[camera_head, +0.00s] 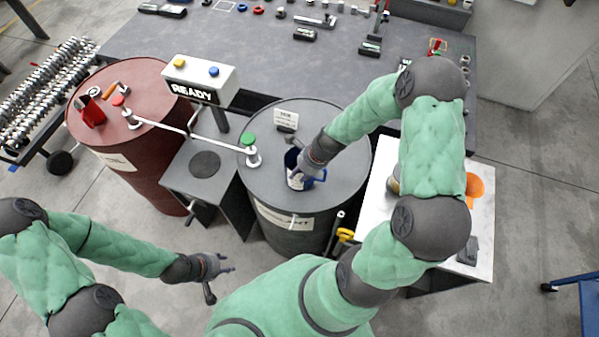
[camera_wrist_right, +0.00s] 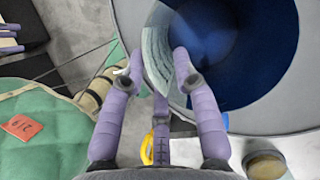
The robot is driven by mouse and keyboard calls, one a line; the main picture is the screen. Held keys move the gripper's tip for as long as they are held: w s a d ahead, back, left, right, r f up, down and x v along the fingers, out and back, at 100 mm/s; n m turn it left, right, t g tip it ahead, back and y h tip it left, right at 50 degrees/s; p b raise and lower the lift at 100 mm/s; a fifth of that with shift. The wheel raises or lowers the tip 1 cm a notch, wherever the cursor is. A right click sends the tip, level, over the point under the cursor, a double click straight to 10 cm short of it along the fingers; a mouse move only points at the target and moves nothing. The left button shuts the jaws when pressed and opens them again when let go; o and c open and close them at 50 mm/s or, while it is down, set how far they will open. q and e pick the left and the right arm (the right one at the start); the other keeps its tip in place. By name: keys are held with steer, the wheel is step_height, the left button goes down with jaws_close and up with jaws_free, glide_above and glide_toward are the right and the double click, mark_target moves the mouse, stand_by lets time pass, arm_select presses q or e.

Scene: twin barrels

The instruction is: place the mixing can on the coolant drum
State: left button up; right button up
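The mixing can (camera_head: 294,180) is blue inside with a pale label and a blue handle, and it looks upright. It is at the lid of the dark grey coolant drum (camera_head: 265,165); I cannot tell whether its base touches. The wrist view looks into its blue inside (camera_wrist_right: 225,45), with the grey drum lid (camera_wrist_right: 308,100) around it. My right gripper (camera_head: 304,166) is at the can's rim. In the wrist view its fingers (camera_wrist_right: 160,62) stand apart on either side of the can wall. My left gripper (camera_head: 222,266) is low and empty, its fingers apart.
A red drum (camera_head: 150,160) with a red cup (camera_head: 92,112) stands left. The READY box (camera_head: 200,80) and a green-capped fitting (camera_head: 250,148) are near the coolant drum. A white-topped table (camera_head: 378,185) stands right, and a grey bench (camera_head: 270,50) behind.

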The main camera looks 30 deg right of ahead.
steer(key=p+v, duration=0.2)
steer(key=v, duration=1)
steer(key=s+a+f+n+g, duration=0.1)
steer(key=s+a+f+n, duration=0.3)
steer(key=a+f+n, duration=0.5)
steer(key=s+a+f+n+g, duration=0.1)
steer(key=s+a+f+n, duration=0.3)
steer(key=a+f+n, duration=0.6)
steer(key=n, duration=0.4)
steer(key=shift+s+f, duration=0.3)
steer(key=shift+s, duration=0.1)
steer(key=shift+a+f, duration=0.1)
